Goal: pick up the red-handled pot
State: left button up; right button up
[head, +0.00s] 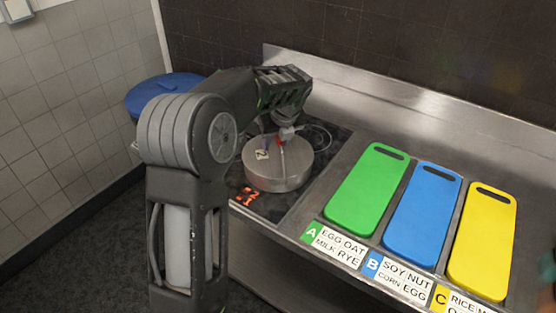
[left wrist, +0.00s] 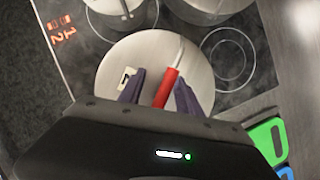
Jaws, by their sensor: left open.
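The pot is a silver, round vessel (head: 277,168) on the black cooktop in the head view. Its flat top also shows in the left wrist view (left wrist: 140,58), with a red handle (left wrist: 166,88) across it. My left gripper (head: 283,139) is above the pot, reaching down from the back left. In the left wrist view its two dark fingers (left wrist: 160,86) are apart, one on each side of the red handle. I cannot tell whether they touch it. My right gripper is in neither view.
Green (head: 367,190), blue (head: 423,220) and yellow (head: 482,242) boards lie on the steel counter to the right. Two other silver vessels (left wrist: 118,6) (left wrist: 205,8) stand close by on the cooktop. A blue-lidded bin (head: 150,92) is at the left.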

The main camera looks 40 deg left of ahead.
pick_arm(q)
jog(key=shift+f, duration=0.1)
dwell(0.6)
grip_shut()
dwell(1.2)
